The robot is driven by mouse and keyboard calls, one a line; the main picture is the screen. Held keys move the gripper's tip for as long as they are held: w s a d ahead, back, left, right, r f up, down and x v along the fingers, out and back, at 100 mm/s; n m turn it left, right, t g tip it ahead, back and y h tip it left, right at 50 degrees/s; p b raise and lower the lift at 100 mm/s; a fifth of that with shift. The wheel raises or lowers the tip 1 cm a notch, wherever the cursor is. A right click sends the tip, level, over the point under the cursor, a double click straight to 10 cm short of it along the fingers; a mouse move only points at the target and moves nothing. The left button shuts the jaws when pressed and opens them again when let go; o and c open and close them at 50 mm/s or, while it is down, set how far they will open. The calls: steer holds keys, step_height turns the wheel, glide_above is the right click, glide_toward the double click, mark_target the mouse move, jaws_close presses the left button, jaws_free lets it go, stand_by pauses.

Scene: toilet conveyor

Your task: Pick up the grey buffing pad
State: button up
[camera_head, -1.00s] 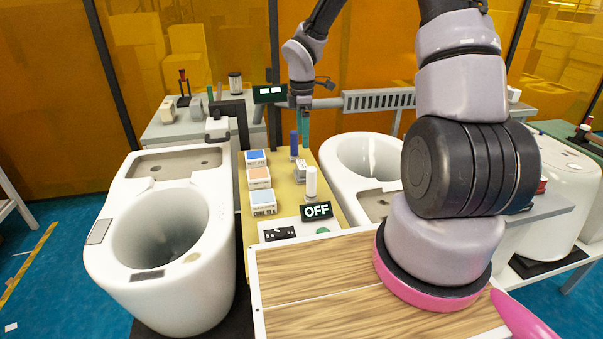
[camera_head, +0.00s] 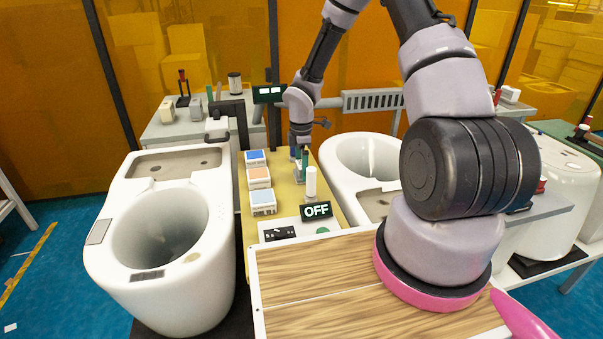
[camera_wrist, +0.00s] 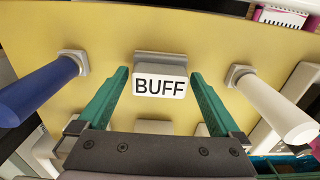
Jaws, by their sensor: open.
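The grey buffing pad (camera_wrist: 160,62) is a small grey block with a white BUFF label on its front, on the yellow board (camera_wrist: 105,32) in the wrist view. My gripper (camera_wrist: 160,80) is open, its two green fingers on either side of the label with gaps left. The fingertips reach about level with the pad; I cannot tell whether they are low enough to enclose it. In the head view my gripper (camera_head: 302,160) is over the board, and it mostly hides the pad.
A blue cylinder (camera_wrist: 40,90) stands left of the pad and a white cylinder (camera_wrist: 272,105) right of it in the wrist view. An OFF sign (camera_head: 316,210) stands in front. White toilets (camera_head: 165,240) flank the board.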

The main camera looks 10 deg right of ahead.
steer(key=c, duration=1.2)
step_height(320, 180, up, 10)
